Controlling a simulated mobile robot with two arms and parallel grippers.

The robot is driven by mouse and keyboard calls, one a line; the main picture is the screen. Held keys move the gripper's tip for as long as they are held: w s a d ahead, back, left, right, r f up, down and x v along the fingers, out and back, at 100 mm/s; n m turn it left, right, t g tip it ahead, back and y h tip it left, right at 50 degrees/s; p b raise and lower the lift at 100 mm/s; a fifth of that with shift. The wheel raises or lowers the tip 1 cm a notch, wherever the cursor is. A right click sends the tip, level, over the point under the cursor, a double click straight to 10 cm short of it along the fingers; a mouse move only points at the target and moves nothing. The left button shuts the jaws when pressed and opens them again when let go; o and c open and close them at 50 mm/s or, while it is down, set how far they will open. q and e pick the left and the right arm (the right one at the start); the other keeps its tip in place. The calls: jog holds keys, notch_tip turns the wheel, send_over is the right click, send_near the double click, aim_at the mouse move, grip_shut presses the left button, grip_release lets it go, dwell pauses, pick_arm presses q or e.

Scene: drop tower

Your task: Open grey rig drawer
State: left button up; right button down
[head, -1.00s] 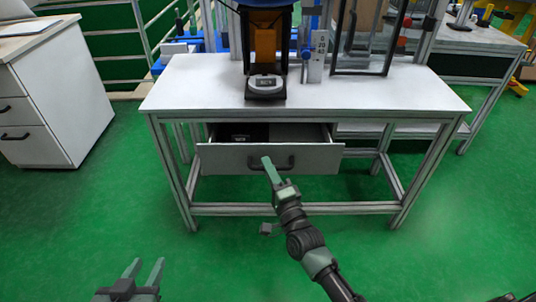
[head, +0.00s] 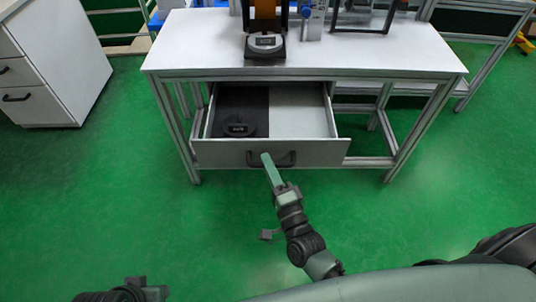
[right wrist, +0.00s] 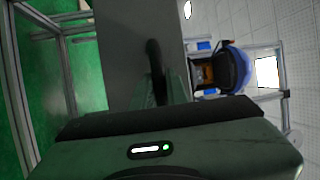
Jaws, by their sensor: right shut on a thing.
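The grey rig drawer (head: 215,153) under the white table is pulled well out in the head view. Its inside shows a dark mat on the left side and a bare pale floor on the right. My right gripper (head: 268,161) is at the drawer's dark handle (head: 288,160), shut on it. In the right wrist view the handle (right wrist: 154,62) runs between the fingers against the drawer front (right wrist: 126,50). My left arm shows only at the bottom left of the head view; its fingertips are not visible.
A round dark object (head: 239,128) lies on the mat in the drawer. The white table (head: 370,62) carries a dark rig (head: 264,45). A white cabinet (head: 60,60) stands at the left. The green floor before the drawer is clear.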

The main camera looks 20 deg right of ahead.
pick_arm(q)
jog(key=shift+w+f, duration=0.1)
jog(key=shift+f, duration=0.15)
pick_arm(e)
jog(key=shift+s, duration=0.2)
jog(key=shift+f, duration=0.1)
jog(key=c, duration=1.4)
grip_release()
